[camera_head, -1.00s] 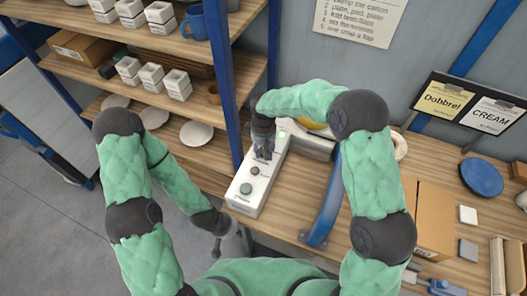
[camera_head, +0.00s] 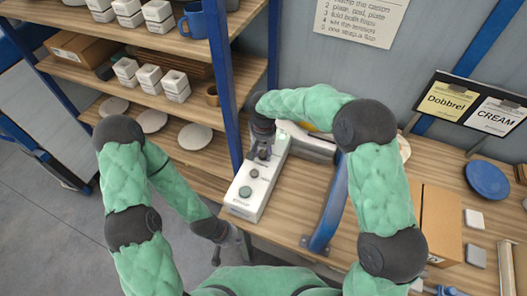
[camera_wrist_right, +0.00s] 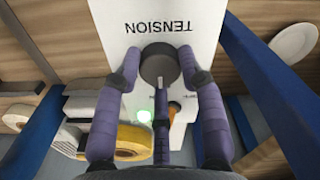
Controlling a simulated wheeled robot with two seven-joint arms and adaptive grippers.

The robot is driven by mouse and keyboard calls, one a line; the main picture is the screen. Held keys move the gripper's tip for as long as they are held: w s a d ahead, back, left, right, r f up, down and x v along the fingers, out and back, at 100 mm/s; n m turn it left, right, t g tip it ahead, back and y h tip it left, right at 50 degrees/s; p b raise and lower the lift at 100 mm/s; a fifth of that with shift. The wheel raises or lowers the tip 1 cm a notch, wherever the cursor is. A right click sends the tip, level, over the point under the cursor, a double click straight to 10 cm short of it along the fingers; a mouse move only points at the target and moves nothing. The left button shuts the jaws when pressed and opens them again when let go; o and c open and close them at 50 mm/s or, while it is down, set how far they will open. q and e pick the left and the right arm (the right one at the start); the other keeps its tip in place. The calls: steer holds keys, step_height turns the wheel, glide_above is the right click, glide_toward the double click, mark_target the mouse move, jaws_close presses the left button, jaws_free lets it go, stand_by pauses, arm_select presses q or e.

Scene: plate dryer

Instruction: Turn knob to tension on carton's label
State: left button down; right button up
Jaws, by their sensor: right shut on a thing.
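The white control box (camera_head: 258,190) lies on the bench and has a dark round knob (camera_wrist_right: 158,66) under the word TENSION, which reads upside down in the right wrist view. My right gripper (camera_wrist_right: 161,72) is shut on this knob, one finger on each side; in the head view the gripper (camera_head: 263,143) is over the box's far part. A brown carton (camera_head: 441,226) stands at the right, partly hidden by my right arm; no label on it can be read. My left gripper (camera_head: 233,245) hangs low before the bench, away from the box; its fingers are unclear.
A blue arched bar (camera_head: 329,205) stands right of the box. A green light (camera_wrist_right: 144,115) glows near the knob. A board holds cards reading Dobbrel (camera_head: 452,102) and CREAM (camera_head: 496,117).

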mark_target(263, 153)
stand_by(0.3)
steer(key=o, duration=1.2)
steer(key=shift+c, duration=0.2)
step_height(263, 153, up, 12)
steer(key=shift+f, duration=0.1)
